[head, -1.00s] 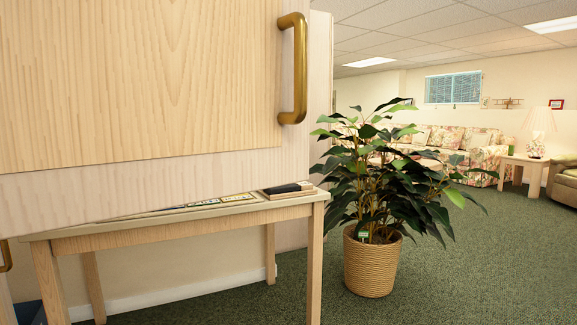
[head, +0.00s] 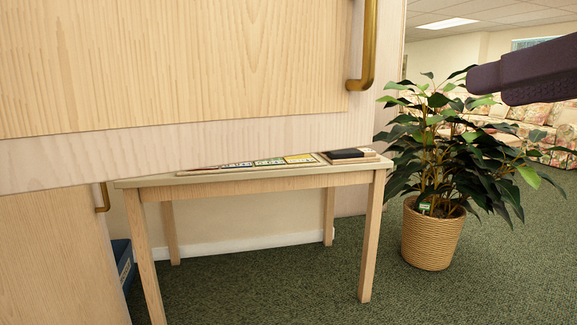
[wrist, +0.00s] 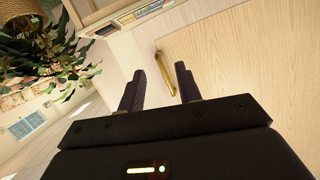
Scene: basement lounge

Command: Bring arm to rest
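My gripper shows in the wrist view (wrist: 160,85) with its two dark fingers apart and nothing between them. The brass handle (wrist: 165,72) of a pale wooden door (wrist: 240,65) shows just beyond the fingers; I see no contact. In the head view a dark part of my arm enters from the upper right, in front of the plant. The same door (head: 170,65) fills the upper left there, with its brass handle (head: 366,50) at its right side.
A wooden table (head: 250,178) with flat colourful items and a black object (head: 347,154) stands partly behind the door. A potted plant (head: 432,235) stands right of it. A blue box (head: 122,262) is at lower left. A flowered sofa (head: 560,120) is behind. Green carpet is free in front.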

